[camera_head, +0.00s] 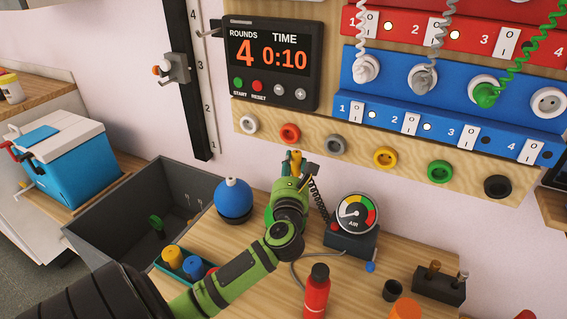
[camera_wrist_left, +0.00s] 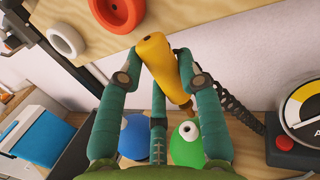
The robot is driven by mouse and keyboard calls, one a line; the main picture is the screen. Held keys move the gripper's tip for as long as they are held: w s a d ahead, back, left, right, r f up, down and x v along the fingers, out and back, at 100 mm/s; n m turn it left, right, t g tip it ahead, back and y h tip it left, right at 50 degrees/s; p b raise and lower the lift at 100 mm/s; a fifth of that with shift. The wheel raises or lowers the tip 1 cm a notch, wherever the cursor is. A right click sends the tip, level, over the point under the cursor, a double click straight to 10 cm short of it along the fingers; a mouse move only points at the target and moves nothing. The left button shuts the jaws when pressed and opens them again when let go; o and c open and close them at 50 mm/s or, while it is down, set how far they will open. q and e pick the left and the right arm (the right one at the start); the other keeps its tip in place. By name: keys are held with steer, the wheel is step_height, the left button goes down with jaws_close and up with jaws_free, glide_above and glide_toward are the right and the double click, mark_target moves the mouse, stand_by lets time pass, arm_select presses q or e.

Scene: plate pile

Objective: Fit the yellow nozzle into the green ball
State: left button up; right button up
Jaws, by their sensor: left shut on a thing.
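The yellow nozzle (camera_wrist_left: 166,68) is held between the fingers of my left gripper (camera_wrist_left: 160,58), tilted, with its narrow end pointing down and right. In the head view only a little of the nozzle (camera_head: 296,158) shows at the tip of my left gripper (camera_head: 293,170). The green ball (camera_wrist_left: 186,146), with a white-rimmed hole on top, stands below the gripper in the wrist view, apart from the nozzle. In the head view my arm covers most of it. My right gripper is in neither view.
A blue ball (camera_head: 233,197) stands left of the green one. An air gauge (camera_head: 355,215) with a coiled hose is on the right. A red bottle (camera_head: 316,290) stands in front. A small tray (camera_head: 158,262) holds coloured pieces. A grey bin (camera_head: 110,212) is at left; a socket panel rises behind.

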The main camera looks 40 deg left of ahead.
arm_select(q)
steer(key=shift+n+g+y, duration=0.3)
steer(key=shift+n+y, duration=0.2)
steer(key=shift+y, duration=0.1)
steer(key=a+f+b, duration=0.2)
steer(key=f, duration=0.1)
steer(key=a+f+b, duration=0.1)
steer(key=shift+w+a+f, duration=0.2)
steer(key=shift+w+a, duration=0.05)
steer(key=shift+a, duration=0.15)
steer(key=shift+f+b, duration=0.4)
steer(key=shift+b, duration=0.15)
steer(key=shift+f, duration=0.2)
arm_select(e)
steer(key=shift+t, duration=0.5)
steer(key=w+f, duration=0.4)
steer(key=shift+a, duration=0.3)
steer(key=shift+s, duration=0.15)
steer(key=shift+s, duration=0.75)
